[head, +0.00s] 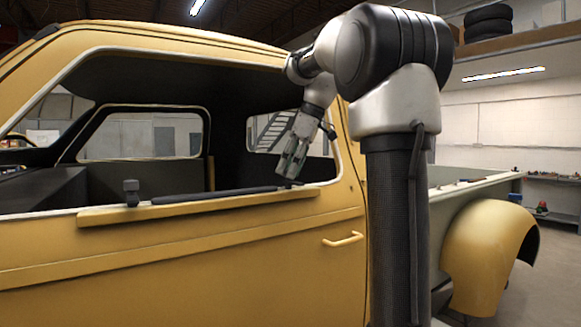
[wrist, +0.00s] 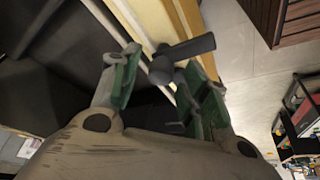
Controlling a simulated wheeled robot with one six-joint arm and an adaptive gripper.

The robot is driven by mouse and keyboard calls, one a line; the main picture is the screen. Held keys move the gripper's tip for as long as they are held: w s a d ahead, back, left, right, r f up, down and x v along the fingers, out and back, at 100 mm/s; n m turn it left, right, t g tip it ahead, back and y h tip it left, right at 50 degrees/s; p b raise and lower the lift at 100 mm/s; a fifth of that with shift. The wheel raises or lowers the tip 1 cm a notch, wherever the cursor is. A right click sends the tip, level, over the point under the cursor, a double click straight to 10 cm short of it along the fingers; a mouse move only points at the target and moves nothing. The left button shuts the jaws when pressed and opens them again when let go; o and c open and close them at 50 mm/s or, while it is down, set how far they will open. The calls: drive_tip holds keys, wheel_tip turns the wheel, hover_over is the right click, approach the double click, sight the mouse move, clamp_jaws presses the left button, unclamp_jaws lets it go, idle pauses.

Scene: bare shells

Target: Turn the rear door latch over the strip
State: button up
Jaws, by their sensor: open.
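The yellow door (head: 180,260) has a ledge (head: 200,208) along its window sill, with a dark strip (head: 215,196) lying along it. The rear latch (head: 289,185) is a small dark piece at the strip's right end. In the wrist view the rear latch (wrist: 190,47) shows as a dark hub with a stubby lever pointing up and right across the yellow ledge. My gripper (head: 289,170) points down just above the latch. In the wrist view my gripper (wrist: 158,70) is open, its green pads on either side of the hub. I cannot tell whether they touch it.
A front latch (head: 131,190) stands upright near the strip's left end. The window frame (head: 340,140) rises close to the right of my gripper. The cab interior (head: 150,180) lies open behind the sill. A yellow rear fender (head: 490,255) bulges at the right.

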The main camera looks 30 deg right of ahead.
clamp_jaws()
drive_tip(key=shift+m, duration=0.3)
drive_tip(key=m+t+h, duration=0.1)
drive_tip(key=m, duration=0.3)
drive_tip(key=shift+s+a, duration=0.1)
drive_tip(key=shift+a, duration=0.05)
drive_tip(key=m+h, duration=0.1)
drive_tip(key=m, duration=0.1)
drive_tip(key=m+h, duration=0.1)
drive_tip(key=m, duration=0.1)
drive_tip(key=shift+a+m+t, duration=0.1)
drive_tip(key=shift+m+t, duration=0.2)
drive_tip(key=shift+m, duration=0.1)
drive_tip(key=m+h, duration=0.2)
drive_tip(key=m, duration=0.2)
drive_tip(key=shift+a+m, duration=0.1)
drive_tip(key=shift+m, duration=0.2)
drive_tip(key=c, duration=1)
unclamp_jaws()
drive_tip(key=shift+m+g+h, duration=0.35)
drive_tip(key=shift+m+h, duration=0.05)
drive_tip(key=shift+m, duration=0.75)
drive_tip(key=shift+m+g+h, duration=0.35)
drive_tip(key=shift+m+h, duration=0.05)
drive_tip(key=shift+m, duration=0.75)
drive_tip(key=c, duration=1)
unclamp_jaws()
